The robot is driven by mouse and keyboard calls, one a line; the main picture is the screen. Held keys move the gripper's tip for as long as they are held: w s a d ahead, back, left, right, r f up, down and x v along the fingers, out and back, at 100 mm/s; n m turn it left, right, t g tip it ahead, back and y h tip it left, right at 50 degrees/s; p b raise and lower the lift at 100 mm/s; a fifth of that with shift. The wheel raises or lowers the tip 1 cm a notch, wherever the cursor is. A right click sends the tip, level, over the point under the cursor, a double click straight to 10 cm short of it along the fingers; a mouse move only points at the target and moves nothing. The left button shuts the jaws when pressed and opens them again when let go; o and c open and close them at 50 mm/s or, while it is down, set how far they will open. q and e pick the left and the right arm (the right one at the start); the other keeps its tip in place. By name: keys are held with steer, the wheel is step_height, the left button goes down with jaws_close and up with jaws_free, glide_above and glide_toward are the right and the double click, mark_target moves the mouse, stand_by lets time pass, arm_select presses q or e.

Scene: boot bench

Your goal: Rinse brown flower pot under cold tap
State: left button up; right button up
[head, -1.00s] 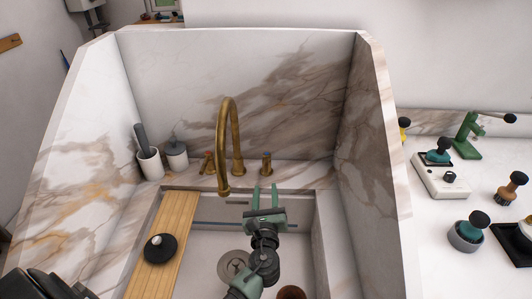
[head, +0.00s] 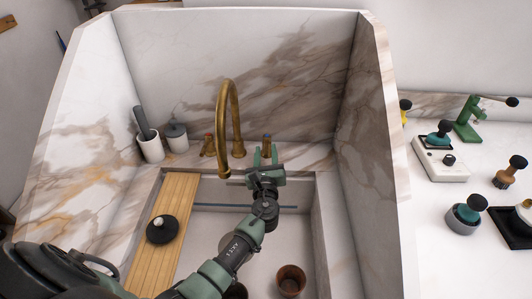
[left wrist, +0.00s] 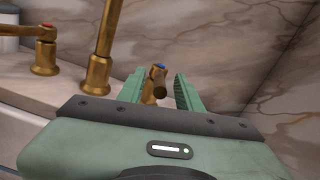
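The brown flower pot (head: 290,281) stands in the sink basin at the bottom of the head view. The brass cold tap handle (head: 267,143), with a blue cap, is right of the brass spout (head: 231,120). My left gripper (head: 263,156) is at the cold handle with its green fingers apart. In the left wrist view the blue-capped handle (left wrist: 157,84) shows between the open fingertips (left wrist: 158,88); I cannot tell whether they touch it. No water shows at the spout. My right gripper is out of view.
A red-capped tap handle (head: 208,146) is left of the spout. A wooden board (head: 176,205) with a black round item (head: 161,230) spans the basin's left. Another dark brown round item (head: 237,291) is partly hidden by my arm. Marble walls (head: 366,130) enclose the sink.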

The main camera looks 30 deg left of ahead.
arm_select(q)
jaws_close()
steer(key=shift+f, duration=0.1)
stand_by(1.2)
